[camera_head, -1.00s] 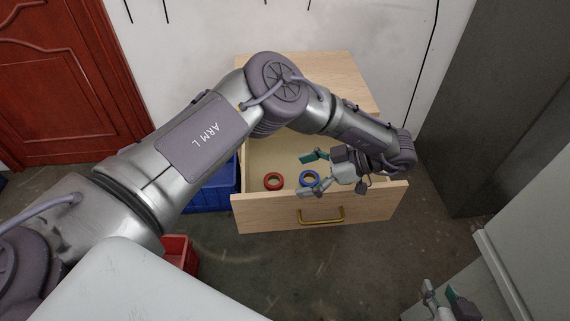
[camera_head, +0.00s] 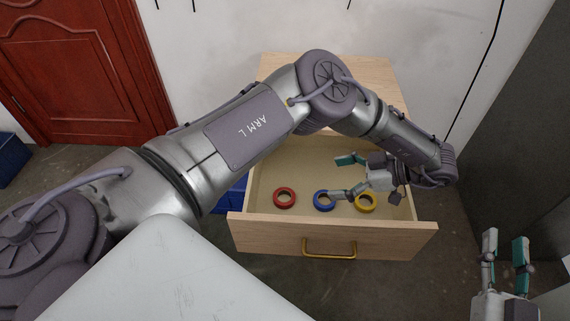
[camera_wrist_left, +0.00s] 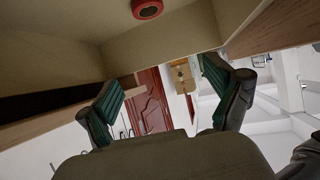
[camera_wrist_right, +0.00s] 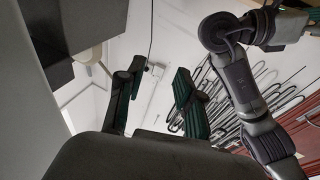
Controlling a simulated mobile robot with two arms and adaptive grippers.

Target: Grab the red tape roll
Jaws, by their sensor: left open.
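The red tape roll (camera_head: 284,198) lies flat in the left part of the open wooden drawer (camera_head: 333,240). It also shows at the top of the left wrist view (camera_wrist_left: 147,8), beyond my fingers. My left gripper (camera_head: 342,177) is open and empty, over the right half of the drawer, to the right of the red roll and pointing left. A blue tape roll (camera_head: 320,201) lies beside one of its fingers, partly covered by it in the picture. My right gripper (camera_head: 505,246) is open and empty, outside the drawer at the right.
A yellow tape roll (camera_head: 369,204) lies at the drawer's right, below my left gripper. The drawer front has a brass handle (camera_head: 329,252). A blue bin (camera_head: 226,194) stands left of the drawer. A dark grey cabinet (camera_head: 520,130) stands at the right.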

